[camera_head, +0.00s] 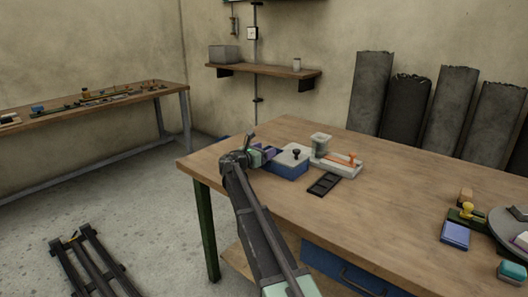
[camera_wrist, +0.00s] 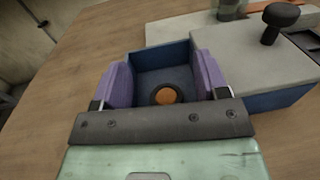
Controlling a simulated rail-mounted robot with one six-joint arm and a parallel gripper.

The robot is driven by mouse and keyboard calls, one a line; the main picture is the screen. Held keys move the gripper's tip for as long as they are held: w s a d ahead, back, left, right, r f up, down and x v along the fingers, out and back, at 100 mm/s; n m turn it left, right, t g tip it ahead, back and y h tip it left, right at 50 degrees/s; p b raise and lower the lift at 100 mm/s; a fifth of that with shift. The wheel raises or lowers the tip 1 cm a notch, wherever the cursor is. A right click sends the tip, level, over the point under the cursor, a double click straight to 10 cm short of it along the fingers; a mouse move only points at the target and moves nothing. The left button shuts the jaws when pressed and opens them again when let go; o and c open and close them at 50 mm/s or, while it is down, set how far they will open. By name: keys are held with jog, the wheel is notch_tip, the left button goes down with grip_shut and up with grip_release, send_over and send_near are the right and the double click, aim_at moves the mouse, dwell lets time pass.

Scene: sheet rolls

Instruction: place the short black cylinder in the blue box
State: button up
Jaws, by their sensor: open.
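The blue box (camera_head: 289,171) stands on the wooden table's left part, and its wall also shows in the wrist view (camera_wrist: 275,98). A grey lid (camera_wrist: 245,42) with a black knob (camera_wrist: 280,22) covers its right part; the left compartment is uncovered. The short black cylinder (camera_wrist: 155,90), with an orange-brown round end face, appears inside that compartment, low between my fingers. Its lower part is hidden by my gripper. My gripper (camera_wrist: 163,68) is open, its purple fingers on either side of the compartment. In the head view my gripper (camera_head: 262,155) is at the box's left end.
A pale tray (camera_head: 337,164) with an orange-handled tool and a jar (camera_head: 320,144) stands behind the box. A black slotted plate (camera_head: 324,184) lies in front. Blue, yellow and teal items sit around a grey disc (camera_head: 512,230) at right. The table's middle is clear.

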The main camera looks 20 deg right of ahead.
jog(key=shift+r+p, duration=0.65)
jog(key=shift+r, duration=0.3)
jog(key=v, duration=0.8)
jog(key=f+b+v, duration=0.1)
jog(key=v, duration=0.3)
jog(key=shift+c, duration=0.5)
